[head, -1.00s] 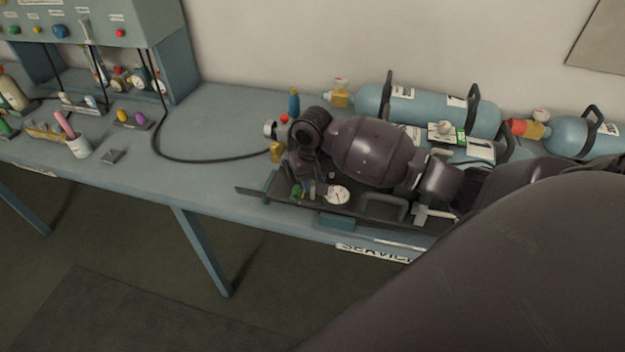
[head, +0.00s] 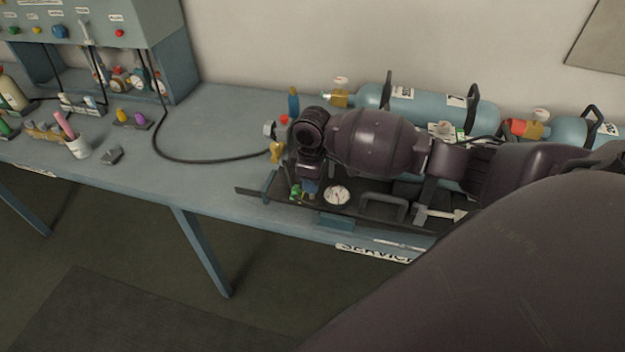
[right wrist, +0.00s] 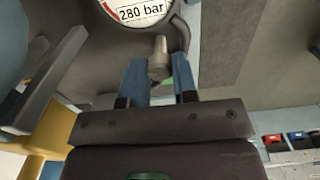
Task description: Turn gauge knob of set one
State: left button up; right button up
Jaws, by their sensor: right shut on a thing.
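The gauge (head: 337,195) of the near breathing set is a round white dial on a dark tray (head: 250,190) at the bench's front edge. The right wrist view shows part of its face (right wrist: 140,12), reading "280 bar". A grey metal knob (right wrist: 158,62) sits just below the dial there. My right gripper (head: 308,188) points down beside the gauge, and its blue fingers are shut on the knob. My right arm hides much of the set behind it. My left gripper is not in view.
Blue cylinders (head: 425,105) with dark handles lie along the wall behind my arm. A black hose (head: 205,161) curves across the bench to the set. The mid-left bench is mostly clear.

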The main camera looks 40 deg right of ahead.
jog(key=shift+r+n, duration=0.1)
jog(key=shift+n, duration=1.2)
jog(key=o, duration=0.9)
notch_tip(320, 180, up, 11)
jog(key=shift+f+b, duration=0.15)
jog(key=shift+b, duration=0.15)
